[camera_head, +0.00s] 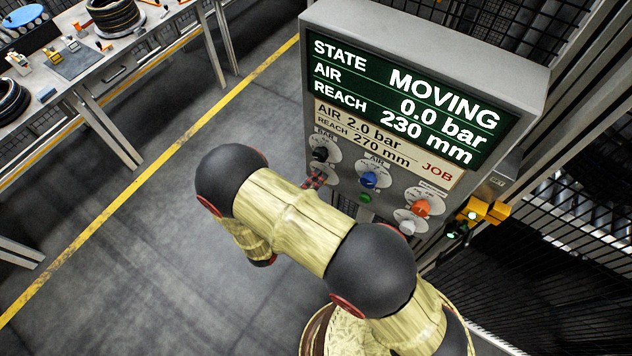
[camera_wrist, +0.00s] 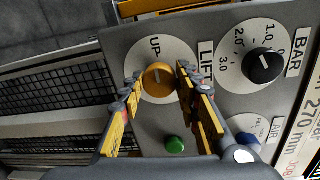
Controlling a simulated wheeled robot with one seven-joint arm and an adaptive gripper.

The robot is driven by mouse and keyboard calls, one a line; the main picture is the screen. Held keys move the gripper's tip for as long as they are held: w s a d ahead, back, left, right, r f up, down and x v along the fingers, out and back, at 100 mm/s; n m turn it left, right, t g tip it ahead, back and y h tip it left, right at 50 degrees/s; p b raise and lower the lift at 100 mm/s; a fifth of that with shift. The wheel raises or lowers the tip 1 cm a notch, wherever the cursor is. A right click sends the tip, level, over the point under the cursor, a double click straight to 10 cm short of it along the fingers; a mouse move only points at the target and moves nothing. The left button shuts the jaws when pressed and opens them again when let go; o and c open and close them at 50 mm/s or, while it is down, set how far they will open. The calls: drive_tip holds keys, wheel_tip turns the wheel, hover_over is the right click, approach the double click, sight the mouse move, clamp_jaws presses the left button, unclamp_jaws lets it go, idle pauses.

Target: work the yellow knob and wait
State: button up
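The yellow knob (camera_wrist: 158,80) sits on a white dial labelled LIFT, with UP printed on it, in the wrist view. Its pale mark appears to point roughly towards UP. My gripper (camera_wrist: 157,83) has one yellow-and-black finger on each side of the knob. The fingers are apart, with what look like narrow gaps to the knob; contact is not clear. In the head view the knob is hidden behind my arm. The screen (camera_head: 405,97) on the control panel (camera_head: 520,88) reads STATE MOVING, AIR 0.0 bar, REACH 230 mm. The job plate (camera_head: 385,140) reads AIR 2.0 bar, REACH 270 mm.
The black BAR knob (camera_wrist: 264,65) and a green button (camera_wrist: 175,144) are close to my fingers. A blue knob (camera_head: 369,180) and an orange knob (camera_head: 421,207) are further along the panel. Mesh fencing (camera_head: 540,240) stands right. The floor (camera_head: 130,270) left is clear.

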drive_tip(key=o, duration=0.4)
drive_tip(key=shift+o, duration=0.2)
drive_tip(key=shift+a, duration=0.1)
drive_tip(key=v, duration=1.2)
